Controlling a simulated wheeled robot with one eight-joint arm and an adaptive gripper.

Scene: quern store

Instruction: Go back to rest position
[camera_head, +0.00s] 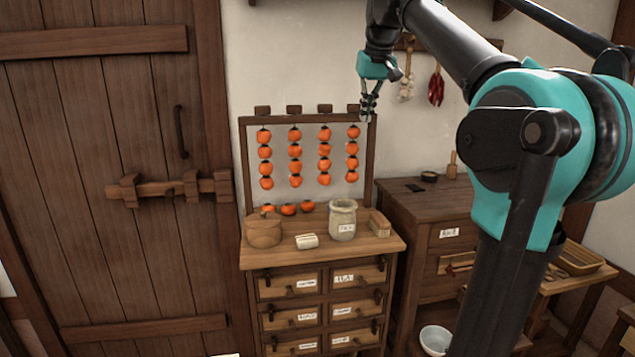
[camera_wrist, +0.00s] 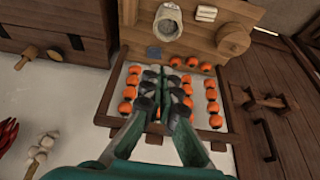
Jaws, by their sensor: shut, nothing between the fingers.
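My gripper (camera_head: 368,106) is in the air in front of the right upper part of a wooden rack hung with orange fruit (camera_head: 324,150). It is shut and empty, with its fingers pointing down in the head view. In the wrist view my gripper (camera_wrist: 168,78) shows at the centre, with the rows of fruit (camera_wrist: 211,95) behind and beside its fingers. I cannot tell whether the fingers touch the rack. My teal and black arm fills the right side of the head view.
Garlic (camera_head: 406,86) and red peppers (camera_head: 436,88) hang on the wall. A plank door (camera_head: 110,190) is at left.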

